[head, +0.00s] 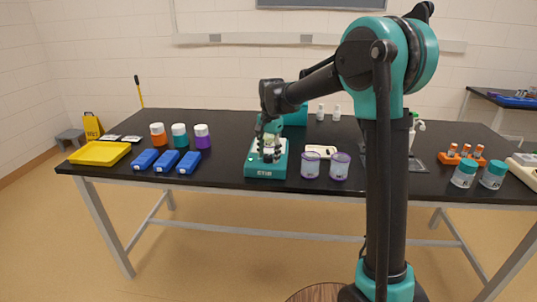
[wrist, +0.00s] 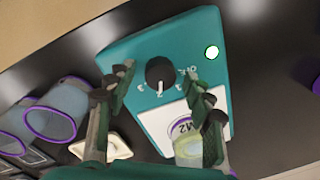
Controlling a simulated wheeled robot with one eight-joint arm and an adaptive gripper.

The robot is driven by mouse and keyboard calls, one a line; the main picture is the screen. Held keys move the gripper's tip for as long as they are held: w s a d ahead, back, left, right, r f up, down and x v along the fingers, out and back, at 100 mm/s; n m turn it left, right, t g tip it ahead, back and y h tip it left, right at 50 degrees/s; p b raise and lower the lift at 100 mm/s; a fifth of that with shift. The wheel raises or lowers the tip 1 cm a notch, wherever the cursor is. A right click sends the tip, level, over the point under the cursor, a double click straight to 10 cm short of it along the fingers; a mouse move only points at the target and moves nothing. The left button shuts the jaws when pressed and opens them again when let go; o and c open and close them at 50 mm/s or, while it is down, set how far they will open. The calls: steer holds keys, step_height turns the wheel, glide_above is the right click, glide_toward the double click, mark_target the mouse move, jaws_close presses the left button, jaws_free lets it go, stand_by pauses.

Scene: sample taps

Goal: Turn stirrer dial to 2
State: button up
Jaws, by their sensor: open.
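The stirrer (head: 265,171) is a teal box on the black table, and it also shows large in the wrist view (wrist: 125,55). Its round black dial (wrist: 159,71) faces my wrist camera, with white markings including OFF around its lower and right side. A white mark shows at the dial's lower edge; I cannot tell surely which setting it points to. My gripper (wrist: 162,80) is open, with one finger on each side of the dial and visible space between. In the head view my gripper (head: 268,140) is over the stirrer and hides the dial.
A clear vessel labelled M2 (wrist: 188,148) stands on the stirrer's white plate, close to my right finger. Purple-rimmed jars (head: 310,166) stand right of the stirrer, blue boxes (head: 166,161) left.

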mark_target(270, 157)
steer(key=shift+r, duration=0.1)
step_height(270, 157, up, 12)
steer(key=shift+s+d, duration=0.2)
steer(key=shift+d, duration=0.05)
steer(key=shift+d+f, duration=0.1)
steer(key=shift+f, duration=0.1)
steer(key=s+d+f+n+t, duration=0.1)
steer(key=s+d+f+n, duration=0.1)
steer(key=s+d+f, duration=0.5)
steer(key=s+d+f+n+t, duration=0.15)
steer(key=s+d+f, duration=0.35)
steer(key=d, duration=0.5)
steer(key=s+d+f+n, duration=0.2)
steer(key=s+d+f, duration=0.2)
steer(key=s, duration=0.3)
steer(key=s+d+f+n+t, duration=0.1)
steer(key=s+d+f, duration=0.3)
steer(key=s+f, duration=0.3)
steer(key=shift+s+f+n, duration=0.3)
steer(key=shift+s+n, duration=0.05)
steer(key=shift+s, duration=0.25)
